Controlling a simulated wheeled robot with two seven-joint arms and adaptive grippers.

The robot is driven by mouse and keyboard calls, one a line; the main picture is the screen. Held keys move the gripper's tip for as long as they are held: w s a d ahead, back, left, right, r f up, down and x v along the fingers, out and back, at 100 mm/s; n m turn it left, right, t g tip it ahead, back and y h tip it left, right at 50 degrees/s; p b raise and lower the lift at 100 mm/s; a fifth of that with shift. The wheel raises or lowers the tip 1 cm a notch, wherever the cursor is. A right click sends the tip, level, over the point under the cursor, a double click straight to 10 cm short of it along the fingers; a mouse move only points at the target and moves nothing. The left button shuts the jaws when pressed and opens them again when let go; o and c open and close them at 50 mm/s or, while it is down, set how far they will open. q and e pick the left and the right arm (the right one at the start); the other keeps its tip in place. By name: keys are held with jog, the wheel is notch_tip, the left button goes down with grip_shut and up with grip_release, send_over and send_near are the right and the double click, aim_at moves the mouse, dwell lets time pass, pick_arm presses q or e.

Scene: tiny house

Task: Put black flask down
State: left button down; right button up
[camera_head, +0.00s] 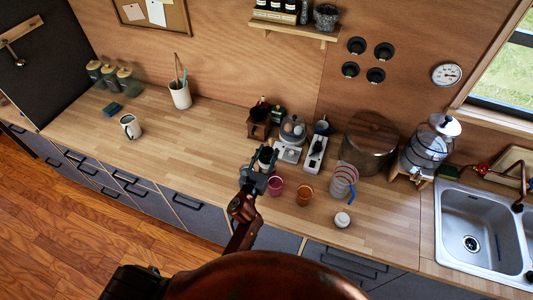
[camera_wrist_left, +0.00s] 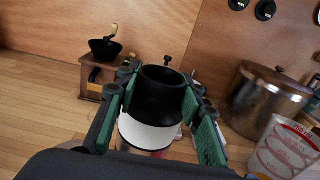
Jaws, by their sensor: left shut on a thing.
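The black flask (camera_wrist_left: 160,97) is upright between the fingers of my left gripper (camera_wrist_left: 160,105) in the left wrist view. It has a black open top and a white band lower down. In the head view, my left gripper (camera_head: 262,172) is shut on the flask (camera_head: 266,156) over the wooden counter (camera_head: 180,145), near its front half. The flask's base is hidden, so I cannot tell whether it touches the counter. My right gripper is not in view.
A coffee grinder (camera_head: 259,121), scales (camera_head: 315,152) and a large pot (camera_head: 369,143) stand behind. A pink cup (camera_head: 275,186), a brown cup (camera_head: 304,195) and a measuring jug (camera_head: 343,181) are close on the right. Counter left of the gripper is clear.

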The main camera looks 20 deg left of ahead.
pick_arm(q)
jog(key=shift+f, duration=0.1)
jog(key=c, duration=1.3)
grip_release()
